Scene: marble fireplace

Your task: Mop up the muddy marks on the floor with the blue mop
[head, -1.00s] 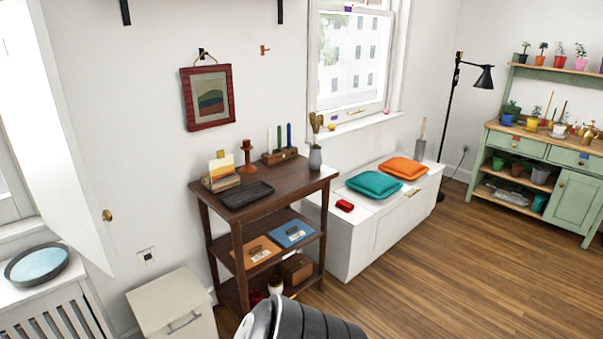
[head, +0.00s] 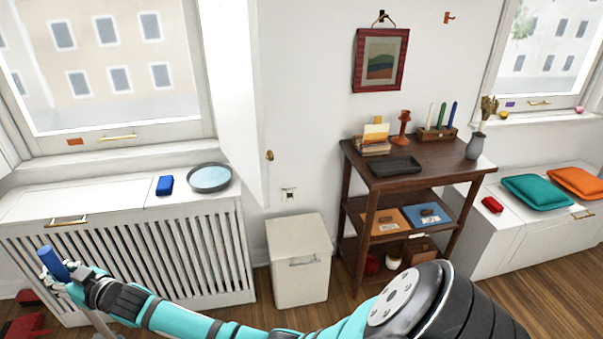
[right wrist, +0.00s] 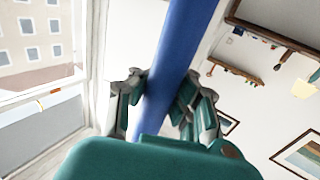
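My right gripper (head: 68,275) is at the lower left of the head view, with its arm reaching across the bottom from the right. It is shut around a blue handle, which I take to be the blue mop (head: 52,262); a pale shaft continues below the gripper. In the right wrist view, the blue mop handle (right wrist: 180,45) runs between the fingers of the right gripper (right wrist: 160,92). The mop head is out of view. No muddy marks show on the visible floor. My left gripper is not in view.
A slatted white radiator cover (head: 120,262) under the window carries a round tray (head: 209,177) and a blue object (head: 165,185). A white bin (head: 298,262) and a dark wooden shelf table (head: 420,175) stand to the right. Red objects (head: 28,328) lie at lower left.

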